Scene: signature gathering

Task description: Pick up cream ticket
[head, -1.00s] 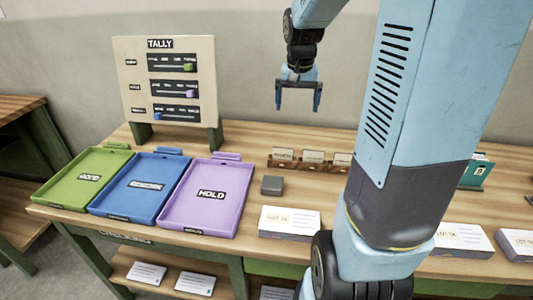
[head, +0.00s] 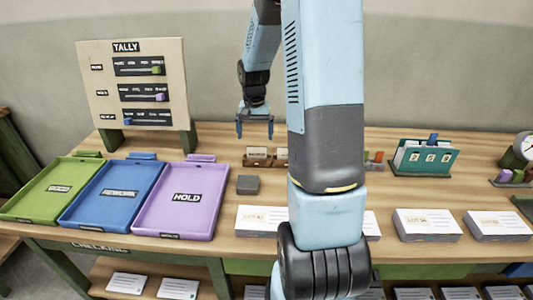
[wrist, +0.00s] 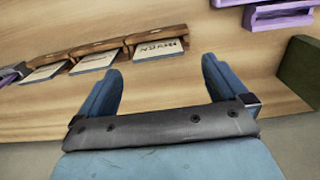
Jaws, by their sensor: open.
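Cream tickets stand in a small wooden rack (head: 258,162) on the table. The left ticket (head: 257,152) shows clearly in the head view; the rack's right part is hidden behind my arm. In the wrist view the rack (wrist: 130,41) holds three pale tickets, the nearest (wrist: 158,49) with dark print. I cannot tell which one is the task's ticket. My gripper (head: 255,134) is open and empty, just above the left ticket in the head view. In the wrist view my gripper (wrist: 162,78) has its fingers spread, with bare table between them and the tickets beyond.
Green (head: 24,212), blue (head: 80,213) and purple (head: 158,225) trays lie at the left, before the tally board (head: 108,80). A dark grey block (head: 247,185) sits in front of the rack. Card stacks (head: 428,233) line the front edge. A teal holder (head: 411,168) stands right.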

